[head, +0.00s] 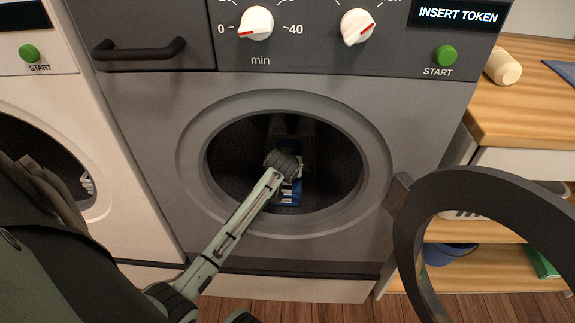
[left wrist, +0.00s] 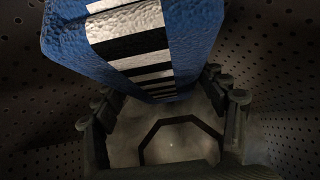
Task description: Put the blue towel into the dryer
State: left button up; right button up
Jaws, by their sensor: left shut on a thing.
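The blue towel (left wrist: 195,35), with black and white stripes, fills the top of the left wrist view. In the head view a small blue part of the towel (head: 290,193) shows inside the drum, partly hidden by my arm. My left gripper (left wrist: 160,92) has its fingers on either side of the towel and is shut on it. In the head view my left arm reaches through the round opening, and the gripper is mostly hidden behind my wrist. The grey dryer (head: 150,100) has its round door (head: 408,235) open, swung out to the right. My right gripper is not in view.
The perforated drum wall (left wrist: 285,60) surrounds the gripper closely. A white machine (head: 110,225) stands to the left. A wooden shelf unit (head: 545,105) on the right holds a cream cup (head: 503,67) and a blue bowl (head: 450,253).

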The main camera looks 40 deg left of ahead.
pick_arm(q)
jog(key=o, duration=1.7)
jog(key=shift+r, duration=0.1)
jog(key=v, duration=0.6)
jog(key=shift+r+p, duration=0.1)
jog(key=shift+p, duration=0.3)
jog(key=shift+v, duration=2.85)
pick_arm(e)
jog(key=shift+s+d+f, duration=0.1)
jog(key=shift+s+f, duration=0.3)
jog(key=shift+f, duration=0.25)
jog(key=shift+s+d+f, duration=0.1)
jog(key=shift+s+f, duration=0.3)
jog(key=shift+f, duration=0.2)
